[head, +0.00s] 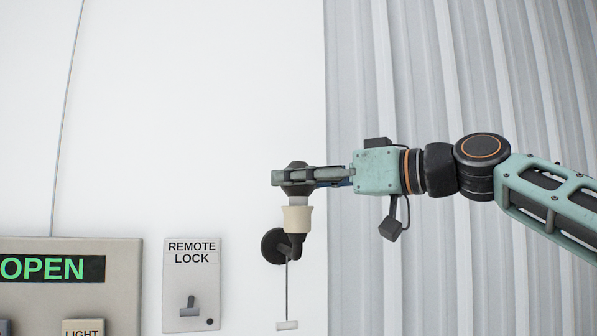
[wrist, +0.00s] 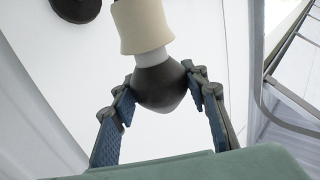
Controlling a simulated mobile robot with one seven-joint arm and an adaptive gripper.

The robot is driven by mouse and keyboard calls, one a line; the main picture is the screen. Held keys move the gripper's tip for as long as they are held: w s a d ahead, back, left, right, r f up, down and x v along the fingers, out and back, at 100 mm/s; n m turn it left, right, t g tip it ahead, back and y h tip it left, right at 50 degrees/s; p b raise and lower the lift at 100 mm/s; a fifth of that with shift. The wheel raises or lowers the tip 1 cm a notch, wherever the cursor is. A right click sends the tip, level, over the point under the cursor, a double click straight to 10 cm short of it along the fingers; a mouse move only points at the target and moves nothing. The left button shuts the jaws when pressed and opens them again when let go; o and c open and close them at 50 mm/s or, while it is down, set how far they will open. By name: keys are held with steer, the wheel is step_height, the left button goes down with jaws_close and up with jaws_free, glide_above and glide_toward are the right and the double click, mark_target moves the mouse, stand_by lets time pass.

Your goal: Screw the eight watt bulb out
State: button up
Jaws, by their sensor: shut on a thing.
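The bulb has a dark, rounded body and a pale collar, and it stands upright above a cream socket (head: 297,219) on a black wall fitting (head: 276,246). In the head view my gripper (head: 292,178) reaches in from the right and covers most of the bulb. In the wrist view the dark bulb (wrist: 160,85) sits between the two blue-padded fingers of my gripper, which is shut on it. The bulb's collar meets the cream socket there. I cannot read any wattage on the bulb.
A pull cord with a white end (head: 287,325) hangs below the fitting. A remote lock switch plate (head: 191,285) and a panel with a green OPEN sign (head: 52,269) are on the wall to the left. Corrugated metal wall (head: 440,80) is at the right. The white wall above is clear.

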steer(key=shift+r+n+g+y+p, duration=0.15)
steer(key=shift+n+g+y+p, duration=0.75)
steer(key=shift+n+g+p, duration=1.15)
steer(key=shift+m+g+p, duration=0.25)
steer(key=shift+m+p, duration=0.2)
steer(key=shift+p, duration=0.4)
steer(key=shift+n+g, duration=0.3)
steer(key=shift+g, duration=0.1)
steer(key=shift+w+f+g+y, duration=0.1)
steer(key=shift+f+g+y, duration=0.1)
steer(key=shift+g+y, duration=0.1)
steer(key=o, duration=0.8)
steer(key=shift+o, duration=0.2)
steer(key=shift+f, duration=0.1)
